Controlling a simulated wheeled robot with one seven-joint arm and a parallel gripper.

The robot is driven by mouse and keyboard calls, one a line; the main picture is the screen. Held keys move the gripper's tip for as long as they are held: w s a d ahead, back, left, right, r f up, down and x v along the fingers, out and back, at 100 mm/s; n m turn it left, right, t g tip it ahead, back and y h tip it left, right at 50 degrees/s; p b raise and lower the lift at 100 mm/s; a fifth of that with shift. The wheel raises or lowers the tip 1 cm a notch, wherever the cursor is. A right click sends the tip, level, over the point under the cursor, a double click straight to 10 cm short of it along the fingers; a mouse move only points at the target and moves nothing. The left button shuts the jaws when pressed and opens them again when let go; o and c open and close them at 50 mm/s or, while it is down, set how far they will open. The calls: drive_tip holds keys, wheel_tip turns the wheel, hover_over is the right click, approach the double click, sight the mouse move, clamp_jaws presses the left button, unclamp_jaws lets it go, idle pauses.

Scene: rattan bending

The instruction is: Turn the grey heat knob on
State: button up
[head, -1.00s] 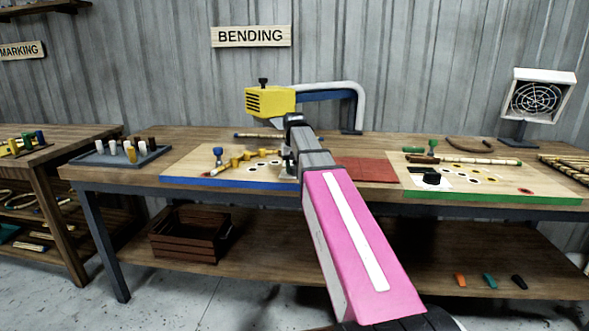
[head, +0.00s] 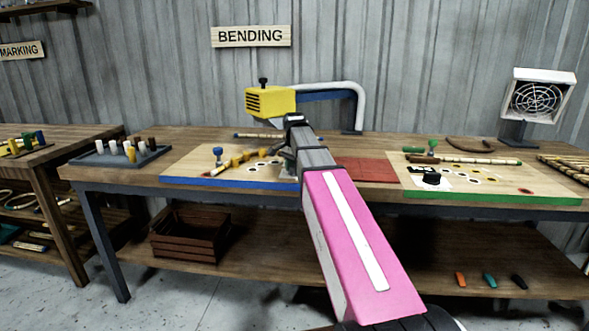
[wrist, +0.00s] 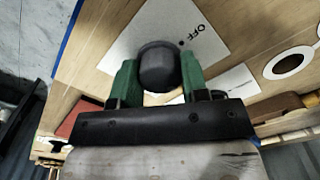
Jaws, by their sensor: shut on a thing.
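In the wrist view, the dark grey knob (wrist: 158,65) sits between the two green fingers of my gripper (wrist: 157,80). The fingers are shut on its sides. The knob stands on a white plate (wrist: 205,62) printed "OFF", with a small dark dot beside the knob. I see no pointer mark on the knob, and part of the plate is hidden behind the gripper. In the head view, my arm hides the knob and most of my gripper, at the right end of the blue-edged board (head: 230,183).
A yellow heater (head: 270,101) with a bent pipe stands behind my arm. Yellow pieces (head: 235,160) lie on the blue-edged board. A green-edged board (head: 500,187) with a black knob (head: 431,178) is to the right. A red mat (head: 365,169) lies between the boards.

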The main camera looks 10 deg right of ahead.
drive_tip(key=shift+m, duration=0.8)
drive_tip(key=o, duration=0.9)
drive_tip(key=shift+o, duration=0.2)
drive_tip(key=shift+r, duration=0.1)
wheel_tip(320, 180, up, 11)
drive_tip(key=shift+f, duration=0.2)
